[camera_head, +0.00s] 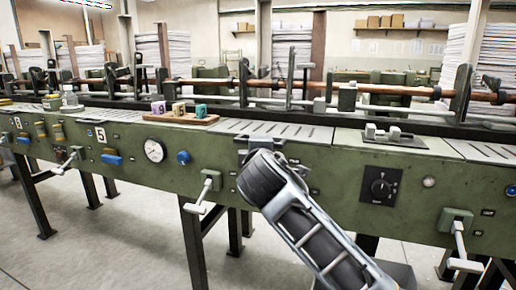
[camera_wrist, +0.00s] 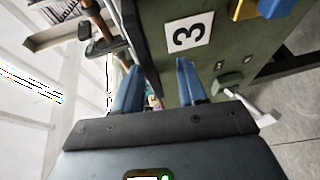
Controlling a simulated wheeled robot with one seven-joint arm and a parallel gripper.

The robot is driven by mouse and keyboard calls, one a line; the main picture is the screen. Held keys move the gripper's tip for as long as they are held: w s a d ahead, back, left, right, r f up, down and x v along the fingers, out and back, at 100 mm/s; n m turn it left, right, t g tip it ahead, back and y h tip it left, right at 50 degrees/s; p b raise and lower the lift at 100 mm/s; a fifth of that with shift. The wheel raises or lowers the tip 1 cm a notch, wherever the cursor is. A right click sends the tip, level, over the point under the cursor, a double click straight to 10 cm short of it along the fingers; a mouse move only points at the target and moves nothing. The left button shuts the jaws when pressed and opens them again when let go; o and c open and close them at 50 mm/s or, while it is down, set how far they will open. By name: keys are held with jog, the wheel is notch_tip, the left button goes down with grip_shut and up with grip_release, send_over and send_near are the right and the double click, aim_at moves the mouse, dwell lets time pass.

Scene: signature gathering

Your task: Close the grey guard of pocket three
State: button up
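A white plate with a black "3" (camera_wrist: 188,38) shows sideways on the green machine front in the wrist view. My gripper (camera_wrist: 160,85) is open, its two blue fingers apart beside the machine's edge, below the plate in that picture. I see nothing clasped between them; small coloured bits show in the gap. In the head view my arm covers the machine's front edge near the centre, and the fingertips and the "3" plate are hidden. A grey slotted panel (camera_head: 270,128) lies on the machine top behind my wrist. I cannot tell which part is the pocket three guard.
The long green machine (camera_head: 330,185) crosses the view. Front levers (camera_head: 207,190) and (camera_head: 460,240) stick out, beside a black dial (camera_head: 380,186) and gauge (camera_head: 154,150). A wooden board (camera_head: 180,118) holds coloured blocks. A brown rod (camera_head: 400,89) runs above. Floor in front is clear.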

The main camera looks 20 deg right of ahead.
jog(key=shift+s+r, duration=0.1)
jog(key=shift+r, duration=0.1)
jog(key=f+p+v, duration=0.1)
jog(key=v, duration=0.6)
jog(key=shift+s+r, duration=0.25)
jog(key=shift+r, duration=0.2)
jog(key=shift+a, duration=0.1)
